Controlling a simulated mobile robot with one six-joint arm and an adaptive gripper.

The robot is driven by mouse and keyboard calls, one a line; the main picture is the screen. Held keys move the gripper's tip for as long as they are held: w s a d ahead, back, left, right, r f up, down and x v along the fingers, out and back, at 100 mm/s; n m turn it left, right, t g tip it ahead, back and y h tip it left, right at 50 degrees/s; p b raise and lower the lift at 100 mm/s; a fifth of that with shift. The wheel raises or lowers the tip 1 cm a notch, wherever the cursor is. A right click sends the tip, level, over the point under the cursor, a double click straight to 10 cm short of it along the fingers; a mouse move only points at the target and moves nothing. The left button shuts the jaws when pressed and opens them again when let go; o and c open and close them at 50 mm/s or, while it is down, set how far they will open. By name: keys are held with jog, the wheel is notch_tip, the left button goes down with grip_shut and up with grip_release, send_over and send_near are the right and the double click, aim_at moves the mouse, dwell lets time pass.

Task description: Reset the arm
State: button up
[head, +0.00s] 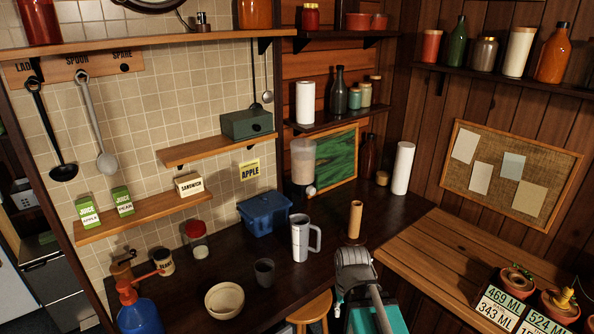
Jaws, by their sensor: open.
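My gripper (354,270) shows at the bottom centre of the head view, grey and seen from above on the end of my arm. It is open, with nothing visible in it; its fingertips are small and hard to make out. It is by the front edge of the dark counter (330,230), to the right of a wooden stool (311,308). A white mug with a handle (300,238) stands to its left. An upright brown cylinder (355,219) stands behind it. Neither looks held.
A blue bin (265,214), a bowl (224,301), a dark cup (264,271) and a red-topped jar (197,238) stand on the counter. A blender (303,162) is behind.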

jog(key=shift+f+b, duration=2.1)
jog(key=shift+f, duration=0.5)
